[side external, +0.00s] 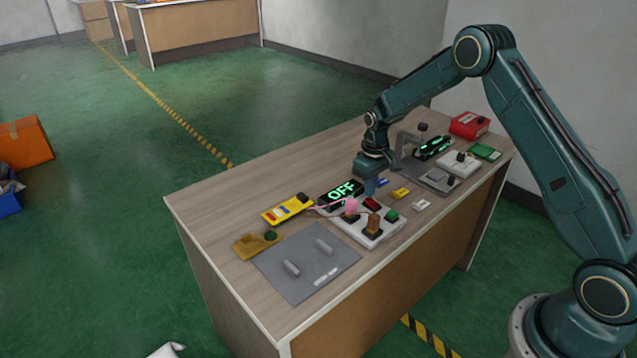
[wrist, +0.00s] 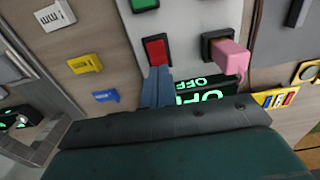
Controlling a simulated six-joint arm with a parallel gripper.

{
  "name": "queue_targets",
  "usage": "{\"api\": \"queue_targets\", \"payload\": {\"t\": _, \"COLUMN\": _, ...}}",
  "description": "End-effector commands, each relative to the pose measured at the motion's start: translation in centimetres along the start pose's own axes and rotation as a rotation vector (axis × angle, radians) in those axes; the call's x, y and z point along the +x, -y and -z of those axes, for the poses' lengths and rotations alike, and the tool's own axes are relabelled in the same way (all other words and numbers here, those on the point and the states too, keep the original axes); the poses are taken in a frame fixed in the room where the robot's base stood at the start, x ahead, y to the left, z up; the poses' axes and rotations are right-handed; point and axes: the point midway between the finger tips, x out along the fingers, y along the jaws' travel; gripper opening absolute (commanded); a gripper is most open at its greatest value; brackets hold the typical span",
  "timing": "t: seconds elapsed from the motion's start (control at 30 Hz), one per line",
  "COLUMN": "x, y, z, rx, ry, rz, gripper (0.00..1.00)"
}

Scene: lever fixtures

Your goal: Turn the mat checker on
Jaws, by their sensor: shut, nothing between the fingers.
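A white panel (side external: 357,232) on the table carries a red button (side external: 371,204), a green button (side external: 391,215), a brown switch (side external: 374,224) and a pink-tipped lever (side external: 352,206). A black display (side external: 341,194) reading OFF in green stands behind it. My gripper (side external: 370,188) is shut and empty, low by the panel's back edge. In the wrist view its blue fingertips (wrist: 156,75) are close to the red button (wrist: 157,52); I cannot tell whether they touch. The pink lever (wrist: 230,58) is to their right. No readable label shows which device is the mat checker.
Small yellow (side external: 401,193) and blue (side external: 383,182) tags lie right of my gripper. Another fixture with a lit display (side external: 434,148) and a red case (side external: 469,125) are farther right.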

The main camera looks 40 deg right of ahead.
Motion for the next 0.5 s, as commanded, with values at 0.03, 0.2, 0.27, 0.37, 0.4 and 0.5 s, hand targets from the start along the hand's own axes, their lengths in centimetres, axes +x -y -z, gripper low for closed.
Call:
{"api": "queue_targets", "payload": {"t": 0.03, "x": 0.07, "y": 0.00, "z": 0.00, "rx": 0.000, "ry": 0.000, "rz": 0.000, "gripper": 0.00}}
{"api": "queue_targets", "payload": {"t": 0.2, "x": 0.25, "y": 0.00, "z": 0.00, "rx": 0.000, "ry": 0.000, "rz": 0.000, "gripper": 0.00}}
{"api": "queue_targets", "payload": {"t": 0.27, "x": 0.31, "y": 0.00, "z": 0.00, "rx": 0.000, "ry": 0.000, "rz": 0.000, "gripper": 0.00}}
{"api": "queue_targets", "payload": {"t": 0.37, "x": 0.41, "y": 0.00, "z": 0.00, "rx": 0.000, "ry": 0.000, "rz": 0.000, "gripper": 0.00}}
{"api": "queue_targets", "payload": {"t": 0.4, "x": 0.45, "y": 0.00, "z": 0.00, "rx": 0.000, "ry": 0.000, "rz": 0.000, "gripper": 0.00}}
{"api": "queue_targets", "payload": {"t": 0.5, "x": 0.55, "y": 0.00, "z": 0.00, "rx": 0.000, "ry": 0.000, "rz": 0.000, "gripper": 0.00}}
